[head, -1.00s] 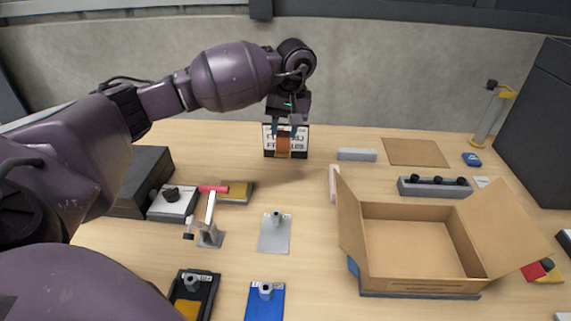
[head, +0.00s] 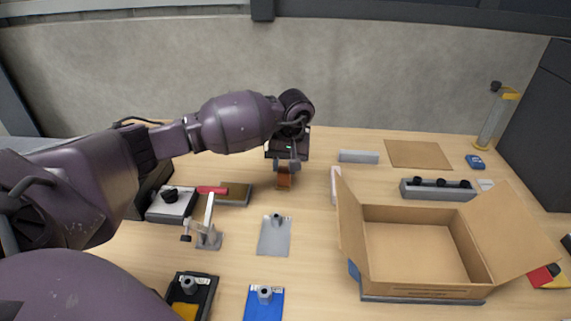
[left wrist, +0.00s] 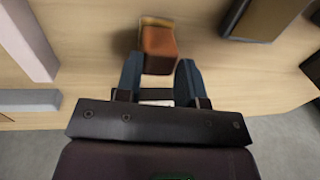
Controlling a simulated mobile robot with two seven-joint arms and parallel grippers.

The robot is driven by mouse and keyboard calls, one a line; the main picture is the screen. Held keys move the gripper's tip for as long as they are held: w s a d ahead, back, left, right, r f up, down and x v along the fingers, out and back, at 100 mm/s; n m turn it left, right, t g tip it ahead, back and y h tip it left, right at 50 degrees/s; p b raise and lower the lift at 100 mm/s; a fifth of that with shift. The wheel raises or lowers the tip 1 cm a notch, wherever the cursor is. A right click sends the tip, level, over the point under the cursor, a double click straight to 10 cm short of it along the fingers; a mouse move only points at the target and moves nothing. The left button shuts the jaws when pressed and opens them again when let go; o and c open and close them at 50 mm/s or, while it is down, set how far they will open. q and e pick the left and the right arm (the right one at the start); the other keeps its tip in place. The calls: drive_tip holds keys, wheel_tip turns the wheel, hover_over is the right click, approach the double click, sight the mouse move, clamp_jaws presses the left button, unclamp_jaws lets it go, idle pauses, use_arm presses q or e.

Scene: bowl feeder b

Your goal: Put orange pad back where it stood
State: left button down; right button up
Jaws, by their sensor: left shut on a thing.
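The orange pad (head: 284,182) is a small brown-orange block at the back middle of the table. I cannot tell whether the pad touches the table. My right gripper is not in view.
An open cardboard box (head: 415,289) stands at the right. A grey bar (head: 358,156) and a brown mat (head: 418,154) lie behind. Bare table surrounds the pad.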

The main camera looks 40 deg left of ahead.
use_arm(q)
drive_tip(key=shift+f, duration=0.15)
drive_tip(key=c, duration=0.7)
unclamp_jaws()
drive_tip(key=shift+c, duration=0.2)
wheel_tip(320, 180, up, 12)
drive_tip(key=d, duration=0.1)
drive_tip(key=shift+w+d+p, duration=0.25)
drive_tip(key=shift+w+p, duration=0.1)
drive_tip(key=shift+w, duration=0.05)
drive_tip(key=shift+s, duration=0.1)
